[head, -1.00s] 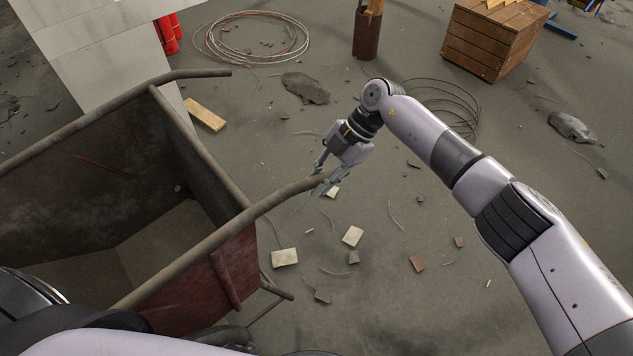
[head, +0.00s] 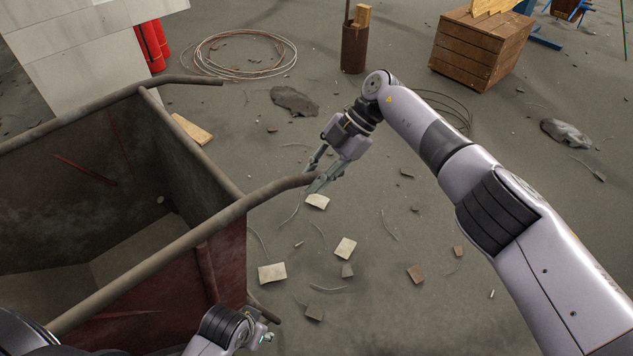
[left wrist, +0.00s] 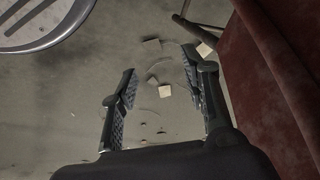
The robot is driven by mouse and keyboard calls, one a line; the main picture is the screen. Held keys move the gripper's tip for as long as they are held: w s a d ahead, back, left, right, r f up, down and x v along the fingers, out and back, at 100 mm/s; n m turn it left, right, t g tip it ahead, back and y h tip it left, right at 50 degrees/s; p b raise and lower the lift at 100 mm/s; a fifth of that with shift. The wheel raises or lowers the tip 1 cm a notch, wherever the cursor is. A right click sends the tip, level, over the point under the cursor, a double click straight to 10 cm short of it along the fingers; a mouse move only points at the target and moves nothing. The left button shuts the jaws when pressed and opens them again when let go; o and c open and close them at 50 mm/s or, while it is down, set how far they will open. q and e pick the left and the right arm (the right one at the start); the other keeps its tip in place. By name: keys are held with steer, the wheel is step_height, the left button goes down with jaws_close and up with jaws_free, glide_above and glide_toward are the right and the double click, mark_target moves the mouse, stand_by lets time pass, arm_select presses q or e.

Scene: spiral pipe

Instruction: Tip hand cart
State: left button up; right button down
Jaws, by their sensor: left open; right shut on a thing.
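The hand cart (head: 128,204) is a deep, rusty metal tub with dark red outer sides, at the left of the head view, and it looks empty. Two bent pipe handles run along its rims. My right gripper (head: 316,178) is shut on the end of the near pipe handle (head: 262,193). My left gripper is low beside the cart's red outer wall in the head view, its fingers mostly out of sight. In the left wrist view my left gripper (left wrist: 163,92) is open and empty above the floor, with the red cart wall (left wrist: 275,75) to its right.
Flat broken pieces (head: 345,248) lie on the floor right of the cart. A wooden crate (head: 478,48), a rusty cylinder (head: 355,48) and coiled wire (head: 238,55) stand or lie farther back. A pale block pillar (head: 85,60) and red cylinders (head: 150,45) are behind the cart.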

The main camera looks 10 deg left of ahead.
steer(key=shift+d+f, duration=0.15)
steer(key=shift+f, duration=0.4)
steer(key=shift+w+f, duration=0.1)
steer(key=shift+f, duration=0.05)
steer(key=c, duration=1.8)
jaws_free()
steer(key=shift+o, duration=1.2)
steer(key=shift+w+f, duration=0.1)
steer(key=shift+w, duration=0.1)
steer(key=shift+o, duration=0.8)
steer(key=shift+s+r, duration=0.1)
steer(key=shift+r, duration=0.1)
